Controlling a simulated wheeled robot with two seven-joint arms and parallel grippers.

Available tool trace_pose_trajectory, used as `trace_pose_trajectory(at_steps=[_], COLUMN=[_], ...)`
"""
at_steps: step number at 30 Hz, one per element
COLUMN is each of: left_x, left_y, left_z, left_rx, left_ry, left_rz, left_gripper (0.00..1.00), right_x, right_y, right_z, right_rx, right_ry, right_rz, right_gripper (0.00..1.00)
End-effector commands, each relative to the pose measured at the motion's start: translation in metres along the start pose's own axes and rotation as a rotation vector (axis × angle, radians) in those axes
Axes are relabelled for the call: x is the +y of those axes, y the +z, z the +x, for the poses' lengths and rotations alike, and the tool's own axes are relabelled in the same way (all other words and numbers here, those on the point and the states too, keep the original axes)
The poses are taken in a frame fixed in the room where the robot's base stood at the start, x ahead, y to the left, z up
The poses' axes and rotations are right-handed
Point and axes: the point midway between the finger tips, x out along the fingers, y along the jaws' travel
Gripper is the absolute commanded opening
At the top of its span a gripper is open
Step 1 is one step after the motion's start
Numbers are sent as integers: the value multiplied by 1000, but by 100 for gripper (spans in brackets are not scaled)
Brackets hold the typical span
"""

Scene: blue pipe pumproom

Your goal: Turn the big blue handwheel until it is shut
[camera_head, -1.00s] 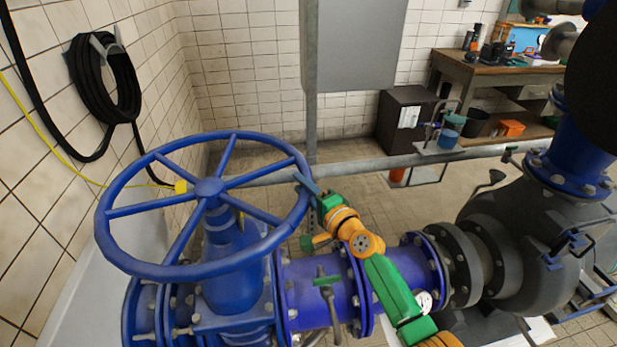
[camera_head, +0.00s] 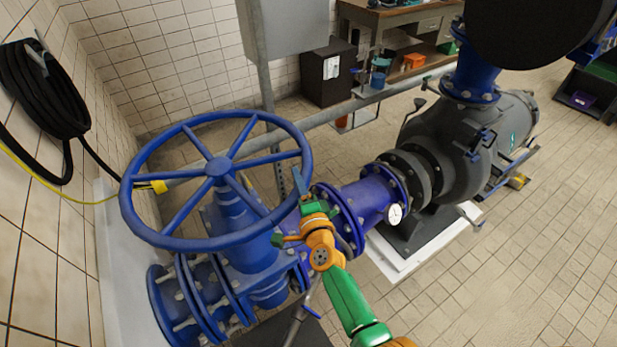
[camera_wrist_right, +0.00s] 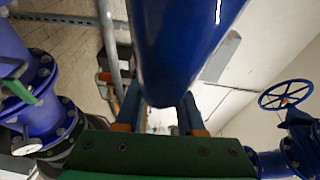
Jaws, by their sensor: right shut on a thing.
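The big blue handwheel (camera_head: 219,167) lies almost flat on top of a blue valve body (camera_head: 240,240) in the head view. It has a round rim, several spokes and a central hub. My right gripper (camera_head: 301,184) is shut on the rim at its right side, its green and orange arm coming up from below. In the right wrist view the rim (camera_wrist_right: 182,45) fills the upper middle as a thick blue bar. The fingers (camera_wrist_right: 159,112) stand on either side of it. My left gripper is not in view.
A yellow-tipped cable reaches the left part of the wheel, near a coiled black hose (camera_head: 48,95) on the tiled wall. A grey pipe (camera_head: 350,103) runs behind the wheel. A dark pump (camera_head: 455,150) stands to the right. Tiled floor is clear at the lower right.

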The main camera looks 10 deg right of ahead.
Motion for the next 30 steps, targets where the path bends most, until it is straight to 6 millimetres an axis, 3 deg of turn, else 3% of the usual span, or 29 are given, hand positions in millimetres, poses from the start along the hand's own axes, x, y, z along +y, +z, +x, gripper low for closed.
trace_pose_trajectory(at_steps=[17,18,21,30], left_x=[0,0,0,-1], left_y=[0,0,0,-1], left_z=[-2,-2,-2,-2], left_rx=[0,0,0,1], left_ry=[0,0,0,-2], left_rz=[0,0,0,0], left_gripper=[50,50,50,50], right_x=[-3,-3,-4,-4], right_y=[4,4,4,2], right_z=[2,2,2,1], right_rx=[10,10,12,15], right_ry=[-3,-4,-4,-5], right_rz=[7,7,7,8], right_gripper=[0,43,67,67])
